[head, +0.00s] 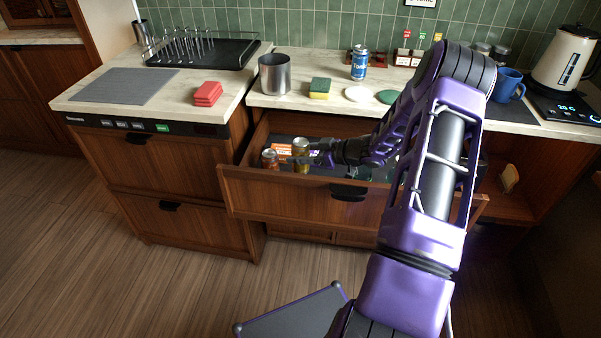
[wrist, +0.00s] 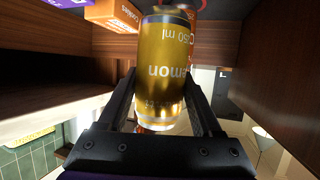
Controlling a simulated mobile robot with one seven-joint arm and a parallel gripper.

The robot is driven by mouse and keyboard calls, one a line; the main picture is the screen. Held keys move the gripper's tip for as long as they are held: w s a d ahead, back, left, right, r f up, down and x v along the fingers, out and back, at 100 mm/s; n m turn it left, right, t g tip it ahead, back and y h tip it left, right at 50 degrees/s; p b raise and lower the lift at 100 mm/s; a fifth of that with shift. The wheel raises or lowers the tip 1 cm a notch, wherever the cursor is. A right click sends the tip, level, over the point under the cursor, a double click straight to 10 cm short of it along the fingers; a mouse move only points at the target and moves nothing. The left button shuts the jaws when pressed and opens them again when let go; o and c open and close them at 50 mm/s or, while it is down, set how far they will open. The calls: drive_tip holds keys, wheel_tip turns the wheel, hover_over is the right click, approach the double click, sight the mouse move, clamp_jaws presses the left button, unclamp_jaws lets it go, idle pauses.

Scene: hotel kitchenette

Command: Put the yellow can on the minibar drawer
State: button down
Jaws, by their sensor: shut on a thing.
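The yellow can (head: 301,156) is inside the open minibar drawer (head: 290,192), near its left end. In the wrist view the can (wrist: 166,70) is gold with lettering and appears upside down in the picture. My gripper (head: 318,155) reaches into the drawer from the right and is shut on the can. Its fingers (wrist: 160,110) stand on both sides of the can's body. I cannot tell whether the can's base touches the drawer floor.
A red can (head: 269,159) stands left of the yellow can, close to it. An orange box (head: 283,150) lies behind; it also shows in the wrist view (wrist: 112,14). A blue can (head: 359,63) and a metal pot (head: 274,74) stand on the counter above.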

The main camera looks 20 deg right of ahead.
sight(308, 166)
drive_tip(key=shift+f+b, duration=0.5)
drive_tip(key=shift+f, duration=2.25)
drive_tip(key=shift+c, duration=0.3)
unclamp_jaws()
drive_tip(key=shift+s+d+r, duration=0.1)
drive_tip(key=shift+s+r, duration=0.05)
drive_tip(key=shift+r, duration=0.2)
drive_tip(key=p+v, duration=0.1)
drive_tip(key=v, duration=0.6)
